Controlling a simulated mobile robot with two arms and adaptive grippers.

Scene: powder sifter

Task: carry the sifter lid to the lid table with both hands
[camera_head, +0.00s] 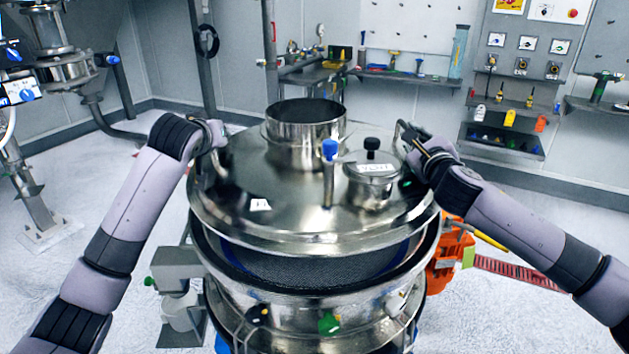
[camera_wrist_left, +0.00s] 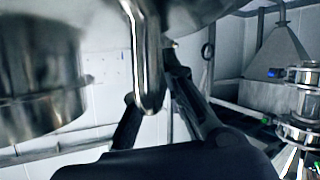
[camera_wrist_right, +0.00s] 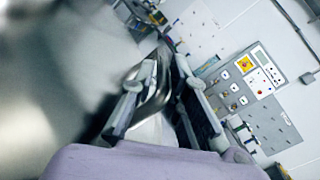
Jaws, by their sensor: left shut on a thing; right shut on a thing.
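The sifter lid (camera_head: 270,205) is a shiny round steel cover with a wide neck, a capped vent port and a blue-knobbed post. It is raised above the sifter body (camera_head: 300,310), with a gap at the front showing the dark mesh. My left gripper (camera_head: 214,136) is shut on the lid's left handle, which shows as a bent bar (camera_wrist_left: 147,70) in the left wrist view. My right gripper (camera_head: 412,143) is shut on the right handle; its fingers (camera_wrist_right: 160,95) straddle the bar in the right wrist view. I cannot identify the lid table.
A workbench (camera_head: 318,76) with tools stands at the back wall. Shelves (camera_head: 510,105) and a control panel hang at the back right. An orange part (camera_head: 445,265) sits right of the sifter. Pipework (camera_head: 62,70) stands at left. Pale floor (camera_head: 520,210) is open on the right.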

